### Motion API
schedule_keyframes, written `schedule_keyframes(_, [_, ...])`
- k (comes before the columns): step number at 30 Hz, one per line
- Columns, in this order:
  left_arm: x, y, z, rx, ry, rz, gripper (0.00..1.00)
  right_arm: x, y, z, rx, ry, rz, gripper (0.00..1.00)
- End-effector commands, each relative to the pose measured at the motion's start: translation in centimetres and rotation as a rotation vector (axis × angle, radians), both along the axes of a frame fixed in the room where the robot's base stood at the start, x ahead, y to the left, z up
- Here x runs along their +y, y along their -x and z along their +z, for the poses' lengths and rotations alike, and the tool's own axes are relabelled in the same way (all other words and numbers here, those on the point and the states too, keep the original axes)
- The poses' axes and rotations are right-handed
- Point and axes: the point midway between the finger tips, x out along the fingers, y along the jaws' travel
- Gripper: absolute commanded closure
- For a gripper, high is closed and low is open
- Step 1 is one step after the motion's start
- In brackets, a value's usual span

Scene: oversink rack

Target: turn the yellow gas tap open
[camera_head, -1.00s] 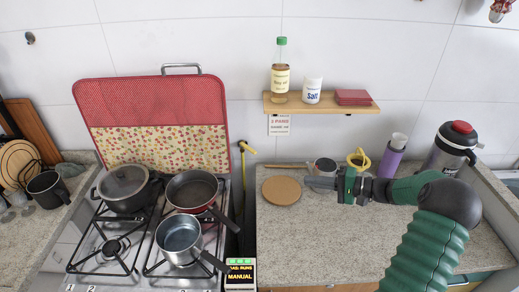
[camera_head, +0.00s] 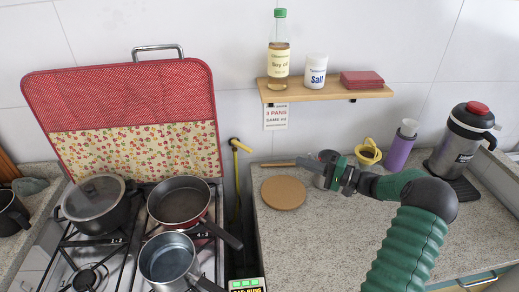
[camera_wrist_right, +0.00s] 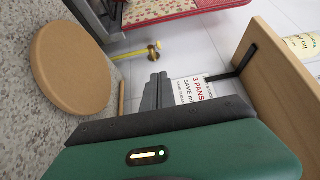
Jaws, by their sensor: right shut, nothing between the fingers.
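The yellow gas tap (camera_head: 238,144) sits on the wall between the stove and the counter, with a yellow hose running down below it. In the right wrist view the tap (camera_wrist_right: 153,53) shows as a yellow handle with a brassy body, ahead of the fingertips. My right gripper (camera_head: 300,162) is shut and empty, to the right of the tap and a little lower in the head view, pointing up and left. Its fingers (camera_wrist_right: 159,80) are together in the wrist view, apart from the tap. My left gripper is not in view.
A wooden shelf (camera_head: 330,92) with a bottle, salt and a red box is above, with a sign (camera_head: 276,117) below it. A round cork mat (camera_head: 284,193) lies on the counter. Pans and a red-topped stove cover (camera_head: 120,88) stand left of the tap.

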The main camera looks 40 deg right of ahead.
Motion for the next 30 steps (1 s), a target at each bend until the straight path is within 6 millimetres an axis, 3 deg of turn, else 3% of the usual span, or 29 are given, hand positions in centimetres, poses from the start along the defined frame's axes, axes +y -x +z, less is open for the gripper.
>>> schedule_keyframes(18, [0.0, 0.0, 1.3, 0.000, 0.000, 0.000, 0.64, 5.4, -12.4, 0.1, 0.000, -0.001, 0.004, 1.00])
schedule_keyframes(24, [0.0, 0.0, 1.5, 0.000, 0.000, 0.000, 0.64, 6.2, -14.5, 0.1, 0.001, -0.001, 0.001, 1.00])
schedule_keyframes(30, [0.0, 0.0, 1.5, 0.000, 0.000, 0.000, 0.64, 6.4, -14.8, 0.1, 0.001, 0.001, 0.000, 1.00])
